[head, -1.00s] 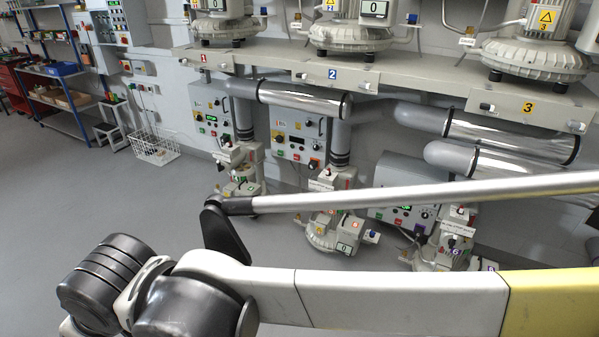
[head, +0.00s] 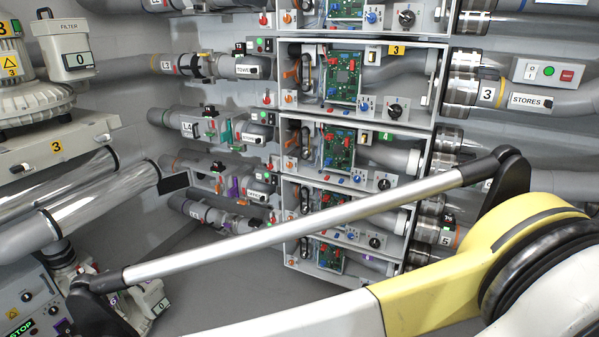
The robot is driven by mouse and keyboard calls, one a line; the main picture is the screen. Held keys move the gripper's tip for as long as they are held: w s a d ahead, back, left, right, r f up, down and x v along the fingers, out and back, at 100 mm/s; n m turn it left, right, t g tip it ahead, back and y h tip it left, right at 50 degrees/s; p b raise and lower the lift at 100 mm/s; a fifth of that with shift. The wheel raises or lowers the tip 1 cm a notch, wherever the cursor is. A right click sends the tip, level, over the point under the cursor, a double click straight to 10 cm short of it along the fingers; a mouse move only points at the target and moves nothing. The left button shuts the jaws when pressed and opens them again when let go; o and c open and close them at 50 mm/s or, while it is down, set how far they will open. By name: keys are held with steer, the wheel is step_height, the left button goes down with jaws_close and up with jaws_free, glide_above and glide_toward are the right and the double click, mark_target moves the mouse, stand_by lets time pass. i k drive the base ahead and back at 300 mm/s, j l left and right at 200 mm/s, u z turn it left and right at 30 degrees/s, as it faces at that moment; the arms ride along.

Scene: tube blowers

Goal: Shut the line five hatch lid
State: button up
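Several grey pipe lines run into a stacked cabinet. The pipe marked L3 (head: 166,65) is upper, and the pipe marked L4 (head: 188,129) is below it. The pipe under L4 (head: 190,166) is in the line five position, but I cannot read its label. A dark flat plate (head: 174,183) stands out at its left end; I cannot tell whether it is the hatch lid. My gripper is out of view; only my arm crosses the foreground.
The open-fronted cabinet (head: 285,150) holds green circuit boards and knobs. A blower with a filter unit (head: 66,45) stands on a shelf marked 3 (head: 80,140) at left, above shiny pipes (head: 105,195). Grey floor (head: 215,285) shows below.

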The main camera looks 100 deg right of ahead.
mark_target(173, 182)
steer(key=z, duration=2.6)
steer(key=i+l+z, duration=0.15)
steer(key=i, duration=2.6)
steer(key=j, duration=0.1)
